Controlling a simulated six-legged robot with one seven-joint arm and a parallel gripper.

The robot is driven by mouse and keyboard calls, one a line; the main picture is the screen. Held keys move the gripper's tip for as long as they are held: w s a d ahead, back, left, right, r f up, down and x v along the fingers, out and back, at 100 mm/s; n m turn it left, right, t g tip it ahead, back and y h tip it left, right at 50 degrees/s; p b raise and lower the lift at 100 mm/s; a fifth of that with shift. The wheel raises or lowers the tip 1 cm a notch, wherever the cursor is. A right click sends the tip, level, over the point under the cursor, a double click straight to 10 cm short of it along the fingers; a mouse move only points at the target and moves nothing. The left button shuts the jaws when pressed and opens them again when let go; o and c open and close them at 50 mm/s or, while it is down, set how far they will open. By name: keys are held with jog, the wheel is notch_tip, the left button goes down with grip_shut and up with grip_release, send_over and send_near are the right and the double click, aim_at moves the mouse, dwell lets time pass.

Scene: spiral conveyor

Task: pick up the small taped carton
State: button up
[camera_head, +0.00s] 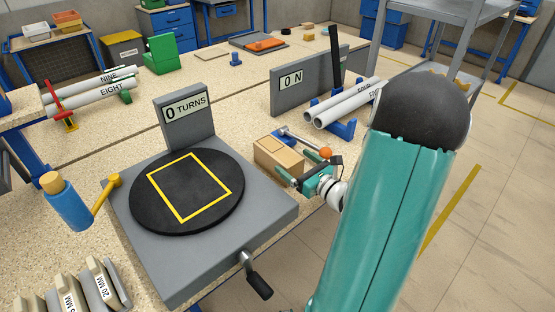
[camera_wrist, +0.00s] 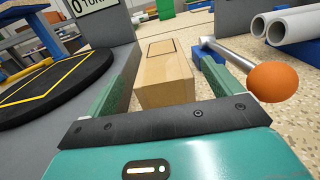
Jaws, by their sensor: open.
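A small tan box (camera_head: 279,156) sits on the speckled bench, just right of the grey turntable base. I see no clear tape on it; its top has a dark outlined rectangle in the wrist view (camera_wrist: 165,80). My gripper (camera_head: 301,168) is low at the box's near right side, pointing at it. In the wrist view my gripper (camera_wrist: 168,72) is open, with one finger on each side of the box. I cannot tell whether the fingers touch it. The box's lower near part is hidden by the gripper body.
A rod with an orange ball (camera_wrist: 275,82) lies close by my right finger. The turntable (camera_head: 188,190) with its crank (camera_head: 257,275) is to the left. White pipes (camera_head: 345,103) rest on a blue stand behind. A "0 N" panel (camera_head: 292,82) stands beyond the box.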

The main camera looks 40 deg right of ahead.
aim_at(285, 155)
jog(key=w, duration=0.5)
jog(key=shift+w+d+f, duration=0.1)
jog(key=shift+w+f, duration=0.1)
jog(key=shift+f, duration=0.05)
jog(key=c, duration=1.3)
jog(key=shift+c, duration=0.2)
jog(key=shift+r, duration=0.1)
